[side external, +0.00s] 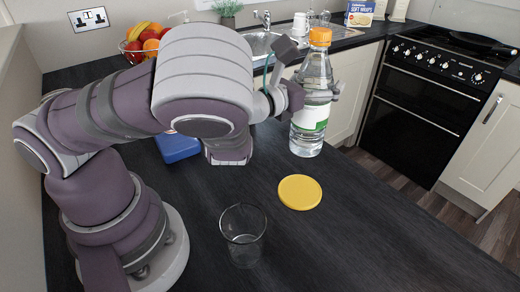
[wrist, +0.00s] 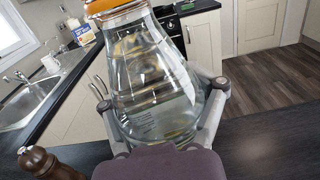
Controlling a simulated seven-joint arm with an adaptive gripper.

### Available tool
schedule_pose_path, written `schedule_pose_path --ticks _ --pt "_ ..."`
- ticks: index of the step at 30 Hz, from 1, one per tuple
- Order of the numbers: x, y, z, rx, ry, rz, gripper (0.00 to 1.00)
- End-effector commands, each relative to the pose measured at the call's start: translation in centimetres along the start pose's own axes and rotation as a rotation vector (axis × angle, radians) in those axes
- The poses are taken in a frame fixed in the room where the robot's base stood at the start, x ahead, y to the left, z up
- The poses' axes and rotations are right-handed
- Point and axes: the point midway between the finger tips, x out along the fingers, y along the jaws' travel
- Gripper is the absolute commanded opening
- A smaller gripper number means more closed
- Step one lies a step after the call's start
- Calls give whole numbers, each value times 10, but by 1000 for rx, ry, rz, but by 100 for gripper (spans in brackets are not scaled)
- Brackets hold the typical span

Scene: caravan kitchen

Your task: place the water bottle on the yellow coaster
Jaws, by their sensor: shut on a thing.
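The water bottle (side external: 312,105) is clear with an orange cap and a green and white label. It is upright in the side external view, and it fills the middle of the wrist view (wrist: 155,70). My gripper (side external: 312,92) is shut around the bottle's middle, with one finger on each side of it in the wrist view (wrist: 162,105). The bottle appears held above the dark worktop. The yellow coaster (side external: 300,192) lies flat on the worktop, lower in the picture than the bottle's base, with nothing on it. The coaster cannot be made out in the wrist view.
An empty clear glass (side external: 243,236) stands left of and nearer than the coaster. A blue box (side external: 177,147) sits behind my arm. A fruit bowl (side external: 143,45) is at the back left. A brown pepper mill (wrist: 45,163) shows in the wrist view. The worktop right of the coaster is clear.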

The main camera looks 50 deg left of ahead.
Motion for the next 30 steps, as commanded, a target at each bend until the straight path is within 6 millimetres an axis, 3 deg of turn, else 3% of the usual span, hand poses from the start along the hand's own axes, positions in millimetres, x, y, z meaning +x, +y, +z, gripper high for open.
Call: schedule_pose_path --ticks 3,17,30 --pt "4 -14 10 6 -4 -129 23" --pt "3 -34 21 -4 1 -338 23" --pt "3 -35 -34 -6 2 -348 23"
